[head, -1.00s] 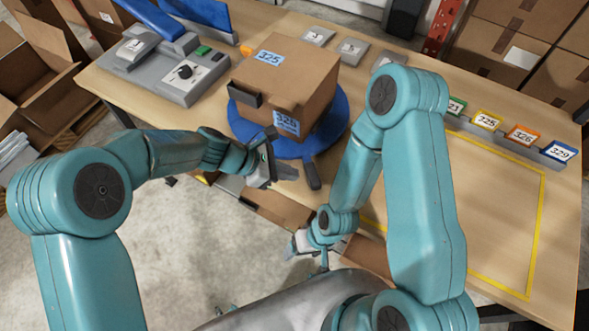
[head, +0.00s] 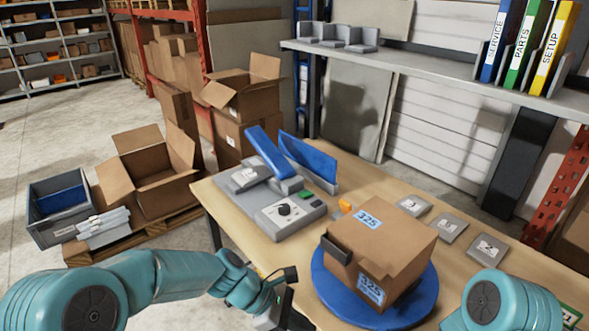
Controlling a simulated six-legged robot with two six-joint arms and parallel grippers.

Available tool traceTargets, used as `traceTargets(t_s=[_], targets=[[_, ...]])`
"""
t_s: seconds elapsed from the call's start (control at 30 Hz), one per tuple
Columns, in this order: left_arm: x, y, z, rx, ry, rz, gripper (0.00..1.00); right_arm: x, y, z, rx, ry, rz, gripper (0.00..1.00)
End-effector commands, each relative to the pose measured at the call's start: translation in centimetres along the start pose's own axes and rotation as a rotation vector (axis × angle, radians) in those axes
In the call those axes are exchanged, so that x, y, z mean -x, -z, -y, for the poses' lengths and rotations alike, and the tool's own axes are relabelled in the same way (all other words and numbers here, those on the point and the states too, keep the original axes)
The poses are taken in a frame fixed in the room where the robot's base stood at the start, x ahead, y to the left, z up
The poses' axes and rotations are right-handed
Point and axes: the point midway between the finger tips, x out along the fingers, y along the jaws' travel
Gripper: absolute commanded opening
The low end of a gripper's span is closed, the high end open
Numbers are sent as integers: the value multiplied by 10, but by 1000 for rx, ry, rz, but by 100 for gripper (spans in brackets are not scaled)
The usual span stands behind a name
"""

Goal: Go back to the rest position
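My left gripper (head: 277,307) is at the bottom of the head view, in front of the table edge and left of the blue turntable. Its fingers are partly cut off by the lower edge, so their opening is hard to judge. My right arm shows only as a teal joint at the lower right; the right gripper is out of the picture.
A grey device with a dial and blue lever (head: 283,212) stands on the wooden table (head: 232,228). Grey numbered plates (head: 447,228) lie behind the box. Open cartons (head: 150,170) and a grey crate (head: 65,207) stand on the left. A shelf with binders (head: 525,45) hangs above.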

Motion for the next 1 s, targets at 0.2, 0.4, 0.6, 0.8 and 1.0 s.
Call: traceTargets(t_s=[0.2, 0.4, 0.6, 0.8, 1.0], targets=[[-37, 141, 91, 120, 136, -136, 0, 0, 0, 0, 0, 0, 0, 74], [-66, 235, 199, -410, 235, -334, 0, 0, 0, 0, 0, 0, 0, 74], [-69, 244, 202, -1058, 209, -465, 0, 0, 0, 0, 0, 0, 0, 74], [-64, 248, 182, -1252, 189, -536, 0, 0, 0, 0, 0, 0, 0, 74], [-64, 249, 182, -1254, 191, -535, 0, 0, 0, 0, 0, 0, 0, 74]])
